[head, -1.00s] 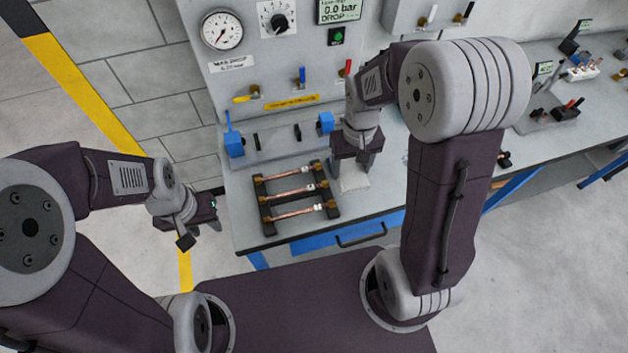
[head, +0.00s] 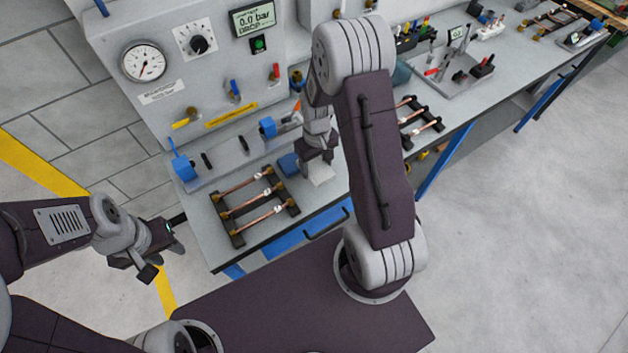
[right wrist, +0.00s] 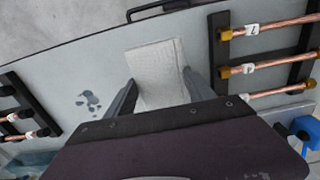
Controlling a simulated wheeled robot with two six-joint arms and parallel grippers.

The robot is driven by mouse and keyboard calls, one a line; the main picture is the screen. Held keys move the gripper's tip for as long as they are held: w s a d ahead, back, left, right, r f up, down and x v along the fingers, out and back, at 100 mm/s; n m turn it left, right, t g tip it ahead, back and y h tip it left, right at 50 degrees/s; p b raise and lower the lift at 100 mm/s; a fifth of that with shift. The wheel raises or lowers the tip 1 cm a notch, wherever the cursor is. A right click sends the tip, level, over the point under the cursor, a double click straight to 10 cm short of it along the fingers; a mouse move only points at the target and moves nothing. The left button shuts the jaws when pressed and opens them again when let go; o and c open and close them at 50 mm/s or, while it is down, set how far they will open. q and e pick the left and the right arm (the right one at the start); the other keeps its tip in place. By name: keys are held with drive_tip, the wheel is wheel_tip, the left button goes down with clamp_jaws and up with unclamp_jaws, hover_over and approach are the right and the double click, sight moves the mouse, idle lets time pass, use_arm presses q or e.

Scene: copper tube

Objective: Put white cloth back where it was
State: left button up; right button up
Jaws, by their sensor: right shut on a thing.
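The white cloth (head: 318,172) is at the front of the bench, right of the rack of copper tubes (head: 254,205). My right gripper (head: 318,158) reaches down over it. In the right wrist view the cloth (right wrist: 157,70) looks like a creased, squarish sheet between the two fingers of my right gripper (right wrist: 160,95), which is shut on it. I cannot tell whether the cloth touches the bench top. My left gripper (head: 164,262) is open and empty, off the bench's left end above the floor.
Dark wet-looking spots (right wrist: 89,103) mark the bench beside the cloth. A second tube rack (head: 420,122) stands further right. A gauge panel (head: 200,75) rises behind. A blue block (head: 288,163) is close to my right gripper. The bench's front edge has a dark handle (head: 327,225).

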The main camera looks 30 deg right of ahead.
sight(313, 175)
drive_tip(key=shift+s+a+f, duration=0.85)
drive_tip(key=shift+s+a, duration=0.05)
drive_tip(key=shift+a, duration=0.15)
wheel_tip(313, 175, down, 3)
drive_tip(key=shift+s+f+p, duration=0.1)
drive_tip(key=shift+s+p, duration=0.05)
drive_tip(key=shift+p, duration=0.3)
drive_tip(key=shift+d+f, duration=0.1)
drive_tip(key=shift+f, duration=0.25)
drive_tip(key=shift+w+f, duration=0.1)
drive_tip(key=shift+w, duration=0.1)
drive_tip(key=shift+s+f, duration=0.1)
drive_tip(key=shift+f, duration=0.05)
drive_tip(key=o, duration=1.2)
drive_tip(key=shift+o, duration=0.6)
